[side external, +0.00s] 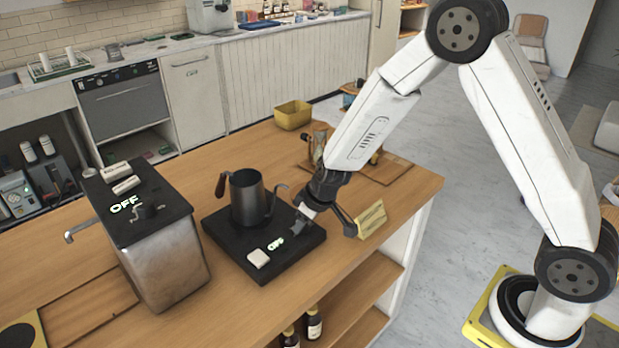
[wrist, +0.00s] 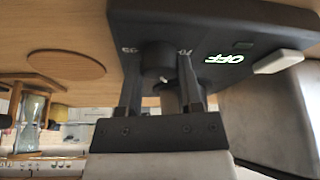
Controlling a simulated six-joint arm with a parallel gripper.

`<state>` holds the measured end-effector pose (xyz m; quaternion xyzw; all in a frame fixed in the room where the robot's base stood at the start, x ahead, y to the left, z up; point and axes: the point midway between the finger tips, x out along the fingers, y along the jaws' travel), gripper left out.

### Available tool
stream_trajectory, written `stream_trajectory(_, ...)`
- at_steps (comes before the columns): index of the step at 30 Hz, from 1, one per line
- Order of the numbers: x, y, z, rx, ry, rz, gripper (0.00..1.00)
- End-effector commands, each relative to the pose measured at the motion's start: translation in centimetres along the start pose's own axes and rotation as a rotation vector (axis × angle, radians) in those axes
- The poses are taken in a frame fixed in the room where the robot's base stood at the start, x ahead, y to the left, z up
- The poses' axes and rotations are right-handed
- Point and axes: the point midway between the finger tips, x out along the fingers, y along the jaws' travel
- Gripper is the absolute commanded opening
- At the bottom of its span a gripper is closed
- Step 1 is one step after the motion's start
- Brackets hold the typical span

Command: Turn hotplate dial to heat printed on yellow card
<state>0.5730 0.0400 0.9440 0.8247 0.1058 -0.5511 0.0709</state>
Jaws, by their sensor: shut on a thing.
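The hotplate (side external: 296,248) is a flat black slab on the wooden counter. Its lit display reads OFF (side external: 276,243), and the display also shows upside down in the wrist view (wrist: 225,59). The round black dial (wrist: 157,58) sits on the hotplate's edge, with a pale mark and small numbers around it that I cannot read surely. My gripper (wrist: 160,68) is shut on the dial, one finger on each side. In the side view my gripper (side external: 324,219) hides the dial. The yellow card (side external: 371,219) stands tilted right of my gripper; its print is too small to read.
A dark kettle (side external: 248,198) stands on the hotplate, close to my gripper. A white block (side external: 258,259) is at the plate's front. A yellow bin (side external: 293,117) is behind.

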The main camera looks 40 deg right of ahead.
Motion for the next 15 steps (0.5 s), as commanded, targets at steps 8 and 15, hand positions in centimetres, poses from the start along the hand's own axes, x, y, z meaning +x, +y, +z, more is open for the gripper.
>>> stream_trajectory(8, -0.01, 0.04, -0.01, -0.001, 0.0, 0.0, 0.81)
stream_trajectory(15, -0.1, 0.02, -0.02, -0.001, 0.0, 0.0, 0.81)
